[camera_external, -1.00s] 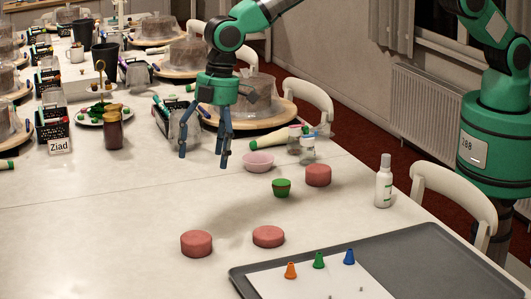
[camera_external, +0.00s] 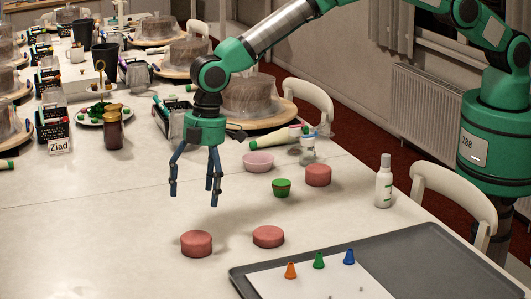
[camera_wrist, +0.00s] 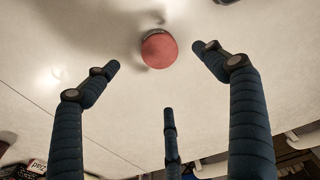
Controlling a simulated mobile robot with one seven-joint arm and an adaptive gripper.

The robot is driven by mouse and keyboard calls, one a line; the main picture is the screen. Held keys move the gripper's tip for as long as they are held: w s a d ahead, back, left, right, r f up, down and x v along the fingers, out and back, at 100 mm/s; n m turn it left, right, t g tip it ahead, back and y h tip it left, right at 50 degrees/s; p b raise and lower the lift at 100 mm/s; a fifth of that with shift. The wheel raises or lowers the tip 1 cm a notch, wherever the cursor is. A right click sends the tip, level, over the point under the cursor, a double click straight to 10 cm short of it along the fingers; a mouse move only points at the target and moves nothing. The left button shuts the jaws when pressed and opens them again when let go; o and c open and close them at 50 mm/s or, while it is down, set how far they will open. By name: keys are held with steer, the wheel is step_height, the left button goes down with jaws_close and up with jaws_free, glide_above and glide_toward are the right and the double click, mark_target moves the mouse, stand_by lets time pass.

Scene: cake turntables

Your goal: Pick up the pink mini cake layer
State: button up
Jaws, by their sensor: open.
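Three round pink mini cake layers lie on the white table in the external view: one at front left (camera_external: 196,243), one right of it (camera_external: 268,236), and one farther back (camera_external: 318,175). My gripper (camera_external: 195,198) has three blue fingers, spread open and empty, pointing down above the table behind the front left layer. In the wrist view, one pink layer (camera_wrist: 159,50) shows beyond the open fingers of my gripper (camera_wrist: 158,76), near the top middle, not touched. It appears to be the front left layer.
A grey tray (camera_external: 245,277) with coloured piping tips is at front right. A pink bowl (camera_external: 258,162), a small green-topped cup (camera_external: 281,188) and a white bottle (camera_external: 384,182) stand farther back. The front left table is clear.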

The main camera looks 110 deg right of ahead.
mark_target(196, 236)
steer(key=shift+w+a+f, duration=0.1)
steer(key=shift+w+f, duration=0.1)
steer(key=shift+f, duration=1.1)
steer(key=shift+w+a+f, duration=0.1)
steer(key=shift+w+f, duration=0.05)
steer(key=shift+f, duration=1.2)
steer(key=shift+w+f, duration=0.2)
steer(key=shift+f, duration=1.1)
steer(key=shift+w+a+f+b, duration=0.1)
steer(key=shift+w+f+b, duration=0.15)
steer(key=shift+f, duration=1.05)
steer(key=shift+w+a+f+b, duration=0.1)
steer(key=shift+f+b, duration=0.1)
steer(key=shift+f, duration=1.05)
steer(key=c, duration=1.2)
